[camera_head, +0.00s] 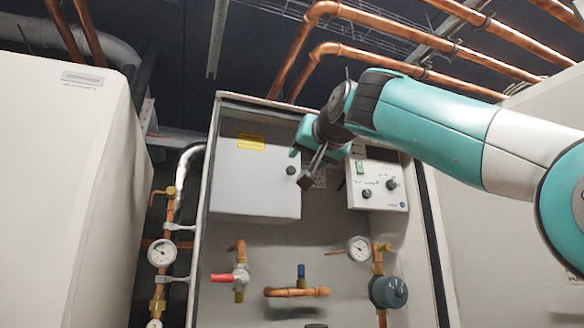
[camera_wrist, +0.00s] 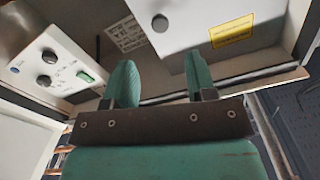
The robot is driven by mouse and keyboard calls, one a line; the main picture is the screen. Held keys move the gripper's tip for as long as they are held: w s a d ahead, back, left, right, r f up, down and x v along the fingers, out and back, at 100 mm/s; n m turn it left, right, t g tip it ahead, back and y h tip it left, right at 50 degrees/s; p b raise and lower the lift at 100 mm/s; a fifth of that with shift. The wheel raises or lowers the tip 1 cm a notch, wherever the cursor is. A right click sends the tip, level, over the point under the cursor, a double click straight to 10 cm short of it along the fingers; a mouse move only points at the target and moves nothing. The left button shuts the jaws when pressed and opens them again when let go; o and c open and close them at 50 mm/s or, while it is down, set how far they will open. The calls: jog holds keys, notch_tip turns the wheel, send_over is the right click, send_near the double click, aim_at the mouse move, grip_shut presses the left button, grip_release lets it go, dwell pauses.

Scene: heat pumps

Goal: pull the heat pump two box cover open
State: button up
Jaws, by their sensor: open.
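The box cover (camera_head: 250,185) is a flat pale grey panel inside the open cabinet, with a yellow label (camera_head: 250,141) above and a round dark knob (camera_head: 291,170) near its right edge. The cover looks shut. In the wrist view, the cover (camera_wrist: 195,22) fills the top, with the knob (camera_wrist: 160,22) at its edge and the yellow label to its right. My gripper (camera_wrist: 160,82) is open and empty there, its two teal fingers apart, with the knob beyond their tips. In the head view, my gripper (camera_head: 304,164) is just right of the knob; contact cannot be told.
A control panel (camera_head: 377,186) with knobs and a green switch is right of the cover. Below are copper pipes, a red-handled valve (camera_head: 231,277) and a gauge (camera_head: 359,248). The cabinet's side wall (camera_head: 196,225) stands left. Copper pipes (camera_head: 400,65) run overhead.

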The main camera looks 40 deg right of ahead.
aim_at(292, 169)
jog(key=p+x, duration=0.3)
jog(key=x, duration=0.5)
jog(key=shift+w, duration=0.1)
jog(key=shift+w+d, duration=0.15)
jog(key=shift+w, duration=0.4)
